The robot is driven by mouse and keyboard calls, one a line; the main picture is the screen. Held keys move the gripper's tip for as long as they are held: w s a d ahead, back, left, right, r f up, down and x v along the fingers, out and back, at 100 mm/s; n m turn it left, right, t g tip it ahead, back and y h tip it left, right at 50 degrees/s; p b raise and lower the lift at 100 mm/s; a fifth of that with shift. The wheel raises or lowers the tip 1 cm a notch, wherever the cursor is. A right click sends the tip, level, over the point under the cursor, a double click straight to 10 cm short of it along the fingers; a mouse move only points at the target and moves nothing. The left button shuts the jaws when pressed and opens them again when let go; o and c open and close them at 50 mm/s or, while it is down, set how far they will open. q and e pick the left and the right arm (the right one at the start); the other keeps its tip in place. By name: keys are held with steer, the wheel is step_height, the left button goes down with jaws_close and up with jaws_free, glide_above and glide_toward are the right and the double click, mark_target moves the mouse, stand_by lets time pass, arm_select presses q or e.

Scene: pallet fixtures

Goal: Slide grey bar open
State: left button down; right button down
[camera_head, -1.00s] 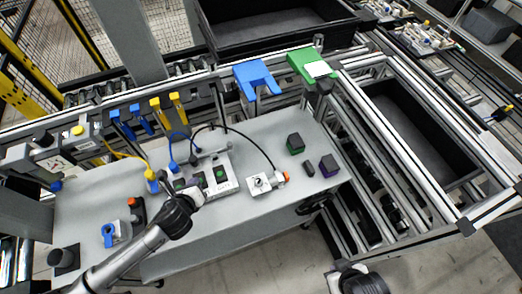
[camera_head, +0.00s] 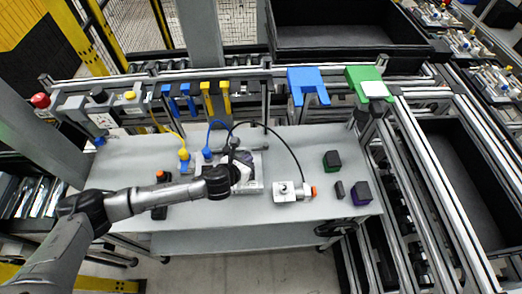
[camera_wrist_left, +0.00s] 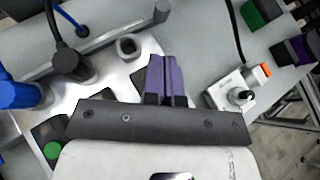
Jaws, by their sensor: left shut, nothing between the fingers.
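A grey bar (camera_wrist_left: 115,35) lies along the far edge of a light fixture plate (camera_wrist_left: 143,65) in the left wrist view, with a rounded knob at its right end. My left gripper (camera_head: 242,176) is over the fixture (camera_head: 254,188) in the head view and hides much of it. In the left wrist view its purple-padded fingers (camera_wrist_left: 166,62) are shut together and empty. They show below and to the right of the bar, with a gap in the picture. My right gripper is not in view.
Black and blue plugs (camera_wrist_left: 72,64) (camera_wrist_left: 15,88) with cables stand beside the bar. A white box with an orange end (camera_head: 290,191), a green block (camera_head: 332,160) and a purple block (camera_head: 361,193) sit to the right.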

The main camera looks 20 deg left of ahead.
mark_target(266, 148)
arm_select(q)
steer(key=b+x, duration=0.1)
steer(key=x, duration=0.8)
steer(key=shift+w+f, duration=0.15)
steer(key=shift+w, duration=0.1)
steer(key=shift+w+d+p, duration=0.2)
steer(key=shift+d+p, duration=0.1)
steer(key=shift+d, duration=0.25)
steer(key=shift+w+d, duration=0.2)
steer(key=shift+d, duration=0.4)
